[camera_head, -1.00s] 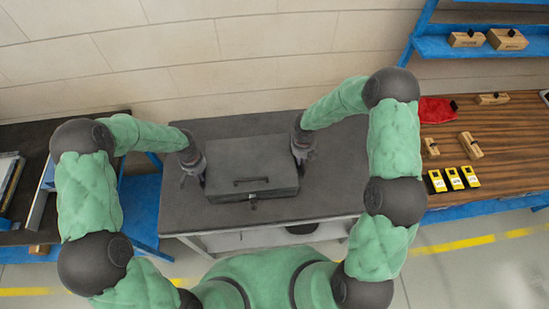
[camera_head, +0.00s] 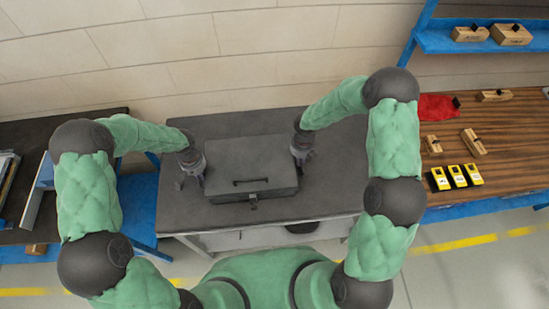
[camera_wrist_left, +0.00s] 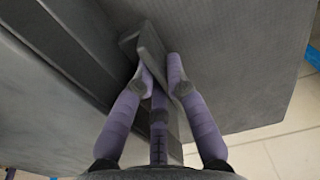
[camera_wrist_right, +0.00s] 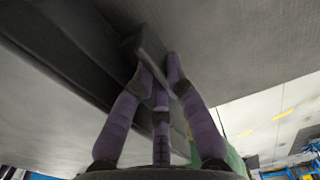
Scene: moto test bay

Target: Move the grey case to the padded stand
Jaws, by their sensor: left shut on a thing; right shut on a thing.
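The grey case (camera_head: 250,160) is a flat dark box with a front handle and latch, over a dark grey table top (camera_head: 330,196). I cannot tell whether it touches the table. My left gripper (camera_head: 194,178) is at its left side, shut on a side handle that shows in the left wrist view (camera_wrist_left: 150,50). My right gripper (camera_head: 302,158) is at its right side, shut on the other side handle, seen in the right wrist view (camera_wrist_right: 150,48). I cannot make out a padded stand for certain.
A wooden bench (camera_head: 515,150) at the right holds several yellow devices (camera_head: 457,177), wooden blocks and a red cloth (camera_head: 436,107). A blue shelf (camera_head: 445,46) stands behind it. A dark bench (camera_head: 70,128) is at the left. Bare floor (camera_head: 450,270) lies at lower right.

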